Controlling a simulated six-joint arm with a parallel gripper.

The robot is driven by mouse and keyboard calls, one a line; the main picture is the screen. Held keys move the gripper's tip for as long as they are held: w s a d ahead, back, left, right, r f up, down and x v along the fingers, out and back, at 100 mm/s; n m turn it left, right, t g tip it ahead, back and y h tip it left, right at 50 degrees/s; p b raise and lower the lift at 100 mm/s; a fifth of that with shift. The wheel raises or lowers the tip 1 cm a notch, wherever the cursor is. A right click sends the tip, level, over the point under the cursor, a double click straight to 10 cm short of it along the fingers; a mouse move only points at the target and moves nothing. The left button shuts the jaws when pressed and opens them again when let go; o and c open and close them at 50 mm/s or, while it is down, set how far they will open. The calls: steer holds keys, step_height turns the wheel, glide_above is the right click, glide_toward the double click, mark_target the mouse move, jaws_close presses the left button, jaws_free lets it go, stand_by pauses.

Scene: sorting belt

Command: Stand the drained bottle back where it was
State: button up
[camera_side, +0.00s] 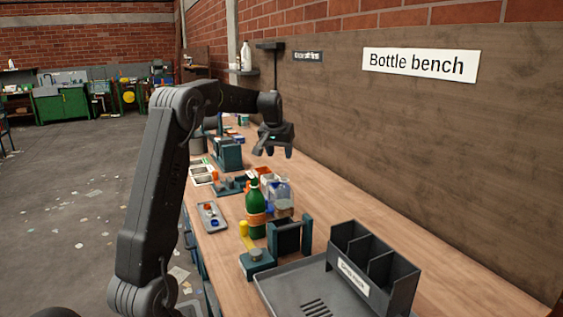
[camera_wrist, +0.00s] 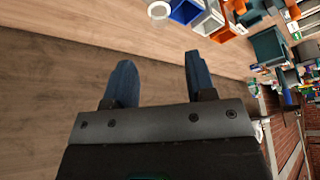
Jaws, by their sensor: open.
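A green bottle (camera_side: 257,222) with an orange band stands upright on the bench (camera_side: 335,208) in the side view. Whether it is the drained one, I cannot tell. My gripper (camera_side: 273,151) is in the air over the bench, behind and above the green bottle, apart from it. The wrist view shows my gripper (camera_wrist: 157,68) with its two fingers spread and nothing between them, bare wood beyond. I make out no green bottle in the wrist view.
A grey tray (camera_side: 273,293) and a dark divided rack (camera_side: 378,272) stand at the front. Small bins, blue (camera_wrist: 185,11) and orange (camera_wrist: 222,33) among them, show in the wrist view. A wooden wall panel (camera_side: 420,120) bounds the bench's right side. A white bottle (camera_side: 246,56) stands on a shelf.

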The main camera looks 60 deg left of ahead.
steer(key=s+d+r+m+t+h, duration=0.1)
steer(key=s+d+r+m, duration=0.15)
steer(key=d, duration=0.95)
steer(key=s+d+r+m, duration=0.2)
steer(key=s+d+r, duration=0.1)
steer(key=d, duration=0.9)
steer(key=s+d+f+m+h, duration=0.1)
steer(key=s+d+f+m, duration=0.1)
steer(key=s+d, duration=0.6)
steer(key=s+d+f+m+t+h, duration=0.1)
steer(key=s+d+f+m, duration=0.1)
steer(key=s+d+f, duration=0.2)
steer(key=s+d, duration=0.3)
steer(key=s, duration=0.1)
steer(key=shift+d+f, duration=0.35)
steer(key=shift+m, duration=0.25)
